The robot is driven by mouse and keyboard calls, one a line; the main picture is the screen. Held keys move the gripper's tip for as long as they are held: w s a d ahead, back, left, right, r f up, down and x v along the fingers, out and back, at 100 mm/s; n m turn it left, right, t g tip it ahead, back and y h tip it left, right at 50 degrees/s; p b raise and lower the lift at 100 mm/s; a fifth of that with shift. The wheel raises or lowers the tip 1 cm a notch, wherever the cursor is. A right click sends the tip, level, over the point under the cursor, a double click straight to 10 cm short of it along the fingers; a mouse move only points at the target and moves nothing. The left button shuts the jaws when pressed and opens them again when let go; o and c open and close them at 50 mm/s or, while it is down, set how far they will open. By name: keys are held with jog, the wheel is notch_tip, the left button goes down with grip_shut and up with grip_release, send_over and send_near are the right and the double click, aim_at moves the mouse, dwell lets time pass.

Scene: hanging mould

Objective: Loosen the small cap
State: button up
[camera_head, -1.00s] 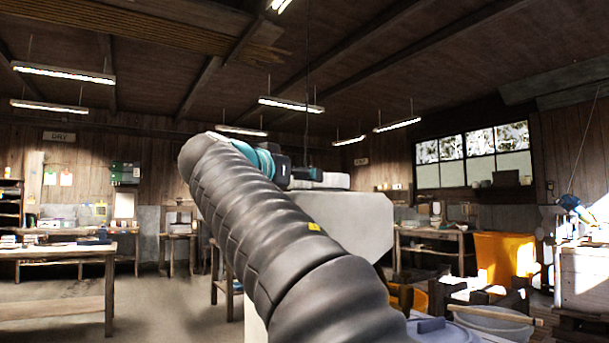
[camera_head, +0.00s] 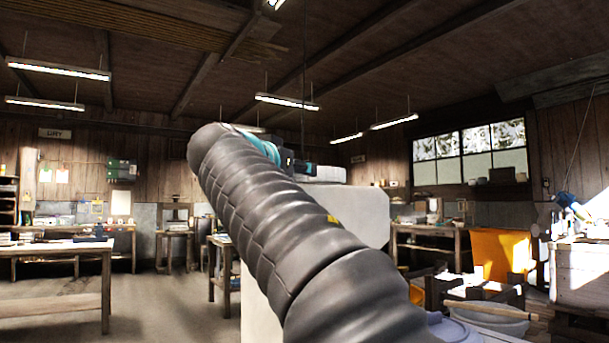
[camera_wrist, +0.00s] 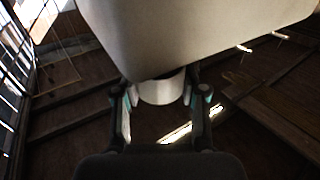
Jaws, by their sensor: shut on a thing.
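In the wrist view the small cap (camera_wrist: 162,90) is a short, pale, round piece on the lower side of the large whitish mould (camera_wrist: 190,35). My gripper (camera_wrist: 163,105) has one finger on each side of the cap and is shut on it. In the head view the pale mould (camera_head: 362,215) hangs behind my dark sleeved arm.
A work table (camera_head: 75,250) stands at the left and a smaller one (camera_head: 430,245) at the back right. An orange bin (camera_head: 500,255), a grey tub (camera_head: 485,318) and a pale crate (camera_head: 585,275) are on the right. Floor shows free at the left.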

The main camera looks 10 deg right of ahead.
jog(key=n+t+y, duration=0.1)
jog(key=y, duration=0.1)
jog(key=n+t+y+b, duration=0.1)
jog(key=n+y, duration=0.1)
jog(key=shift+s+a+t, duration=0.1)
jog(key=shift+s+t, duration=0.05)
jog(key=shift+t, duration=0.15)
jog(key=shift+n+t+y+p, duration=0.6)
jog(key=shift+n+y, duration=1)
jog(key=shift+y, duration=0.8)
jog(key=shift+n+y, duration=0.7)
jog(key=shift+y, duration=0.4)
jog(key=shift+f+n+y+b, duration=0.1)
jog(key=shift+n+y+b, duration=0.3)
jog(key=shift+n+y, duration=1.25)
jog(key=shift+n+g+y+b, duration=0.5)
jog(key=shift+n+y+b, duration=0.5)
jog(key=shift+y, duration=1.15)
jog(key=o, duration=1.1)
jog(key=shift+o, duration=0.3)
